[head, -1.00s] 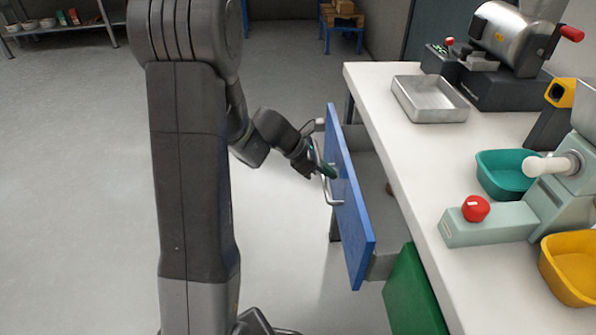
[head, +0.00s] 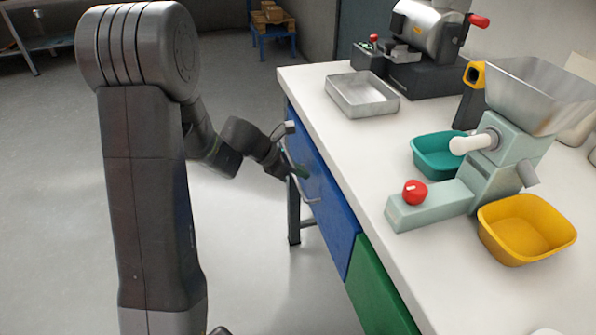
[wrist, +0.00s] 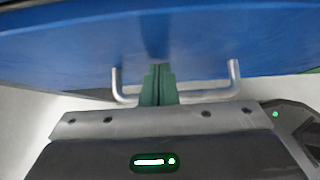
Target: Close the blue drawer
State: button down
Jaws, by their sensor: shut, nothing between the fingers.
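The blue drawer (head: 324,192) sits under the white workbench, its front about in line with the green front beside it and no open interior showing. A silver bar handle (head: 298,180) stands out from the blue front. My gripper (head: 304,172) is at the handle, against or very close to the blue front. In the wrist view, the green fingers of my gripper (wrist: 158,86) are together, inside the span of the handle (wrist: 205,95), with tips at the blue front (wrist: 215,40). Nothing shows between the fingers.
The green front (head: 378,290) is nearer along the bench. On the white worktop (head: 330,135) stand a metal tray (head: 362,95), a teal bin (head: 436,155), a yellow bin (head: 525,230) and a pale green machine (head: 432,205) with a red knob.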

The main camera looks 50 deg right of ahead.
jog(key=p+v, duration=0.6)
jog(key=v, duration=0.4)
jog(key=b+x, duration=0.4)
jog(key=x, duration=0.4)
jog(key=shift+b, duration=0.4)
jog(key=shift+s+d+f+b, duration=0.35)
jog(key=shift+d+f, duration=0.05)
jog(key=shift+d, duration=0.2)
